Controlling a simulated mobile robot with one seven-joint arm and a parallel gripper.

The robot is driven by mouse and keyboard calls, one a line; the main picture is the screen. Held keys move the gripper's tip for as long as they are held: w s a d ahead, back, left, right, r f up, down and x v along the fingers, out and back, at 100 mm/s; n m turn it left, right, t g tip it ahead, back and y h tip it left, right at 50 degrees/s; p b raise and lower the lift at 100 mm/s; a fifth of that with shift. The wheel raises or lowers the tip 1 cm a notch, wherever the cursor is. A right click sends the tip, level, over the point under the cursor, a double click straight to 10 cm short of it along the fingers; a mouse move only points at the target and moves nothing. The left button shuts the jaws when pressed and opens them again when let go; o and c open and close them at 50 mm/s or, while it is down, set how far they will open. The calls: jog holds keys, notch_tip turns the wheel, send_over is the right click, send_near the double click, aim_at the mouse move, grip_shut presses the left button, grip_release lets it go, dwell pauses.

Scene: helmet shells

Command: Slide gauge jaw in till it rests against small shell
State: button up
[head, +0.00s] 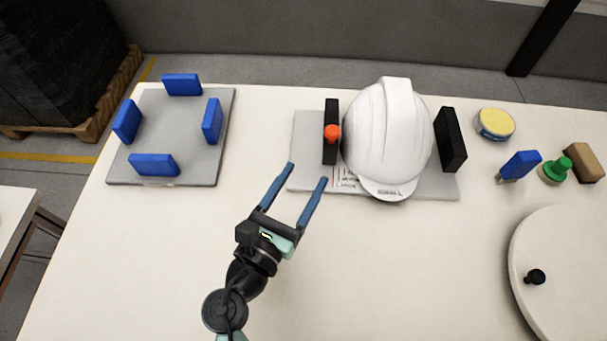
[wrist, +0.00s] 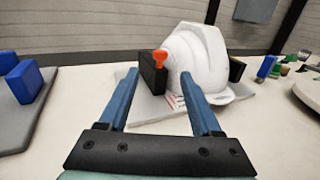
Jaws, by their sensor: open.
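A white helmet shell (head: 388,130) sits on a grey gauge plate (head: 305,150) between two black jaws. The left black jaw (head: 331,150) carries an orange-red knob (head: 332,133) and stands close to the shell's left side; I cannot tell whether they touch. The right black jaw (head: 450,139) stands at the shell's right, with a slim gap. My gripper (head: 307,174) is open and empty, at the front left of the gauge plate. In the wrist view the knob (wrist: 159,58) and shell (wrist: 197,60) show beyond and between the fingers.
A grey plate (head: 190,108) with several blue blocks lies at the left. A round white disc (head: 565,255) lies front right. The front middle table is clear.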

jog(key=c, duration=0.3)
jog(key=shift+s+a+r+m+b, duration=0.15)
jog(key=shift+m+b, duration=0.25)
jog(key=shift+m, duration=0.4)
jog(key=c, duration=0.3)
jog(key=m, duration=0.1)
jog(key=m+b, duration=0.1)
jog(key=m, duration=0.1)
jog(key=a+m, duration=0.1)
jog(key=shift+s+r+m+b, duration=0.15)
jog(key=shift+s+m+b, duration=0.15)
jog(key=shift+m, duration=0.1)
grip_shut()
jog(key=m+y+b, duration=0.2)
jog(key=m+b, duration=0.1)
jog(key=m, duration=0.9)
send_near(331, 126)
jog(key=w+a, duration=0.3)
jog(key=a, duration=0.1)
jog(key=d, duration=0.1)
jog(key=w+d, duration=0.1)
jog(key=d, duration=0.1)
jog(key=shift+w+d+g+p, duration=0.15)
jog(key=shift+w+g+p, duration=0.15)
jog(key=shift+p, duration=0.1)
jog(key=shift+w+d+f, duration=0.2)
jog(key=shift+d+f, duration=0.05)
jog(key=shift+d, duration=0.15)
